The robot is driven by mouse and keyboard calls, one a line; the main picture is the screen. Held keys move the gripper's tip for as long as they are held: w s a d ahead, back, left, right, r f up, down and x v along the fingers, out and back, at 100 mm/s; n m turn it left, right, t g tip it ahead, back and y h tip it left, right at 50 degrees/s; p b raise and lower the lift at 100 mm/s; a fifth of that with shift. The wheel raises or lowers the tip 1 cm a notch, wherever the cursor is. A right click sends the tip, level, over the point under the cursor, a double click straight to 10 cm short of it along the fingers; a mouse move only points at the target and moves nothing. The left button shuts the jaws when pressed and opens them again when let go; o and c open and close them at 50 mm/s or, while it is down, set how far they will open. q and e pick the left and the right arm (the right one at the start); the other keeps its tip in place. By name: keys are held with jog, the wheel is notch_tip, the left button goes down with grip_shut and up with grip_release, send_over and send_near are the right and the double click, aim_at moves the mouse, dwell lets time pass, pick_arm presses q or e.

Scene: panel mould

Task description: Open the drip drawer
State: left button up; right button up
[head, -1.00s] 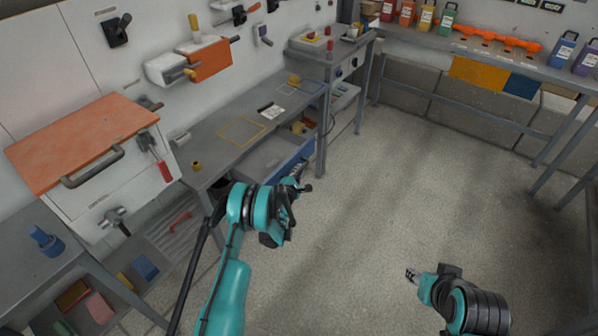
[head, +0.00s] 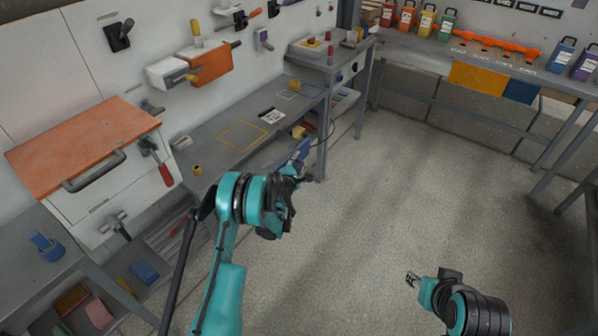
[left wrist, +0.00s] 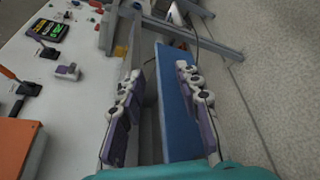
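A blue-fronted drawer, which I take to be the drip drawer (head: 301,152), is under the grey bench and is partly covered by my left gripper in the head view. In the left wrist view its blue front (left wrist: 178,110) runs lengthwise between my fingers, with a grey strip left of it. My left gripper (head: 290,196) is at the drawer front; the left wrist view shows its two fingers (left wrist: 160,108) wide apart, with no clear grip on the blue panel. Contact cannot be told. My right gripper (head: 412,279) hangs over the floor, away from the bench; its fingers are too small to read.
An orange-topped unit with a handle (head: 85,142) stands at the left. A bench leg (head: 321,150) stands beside the drawer. The floor to the right is free.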

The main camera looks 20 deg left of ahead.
pick_arm(q)
jog(key=shift+r, duration=1.05)
jog(key=shift+w+f, duration=0.1)
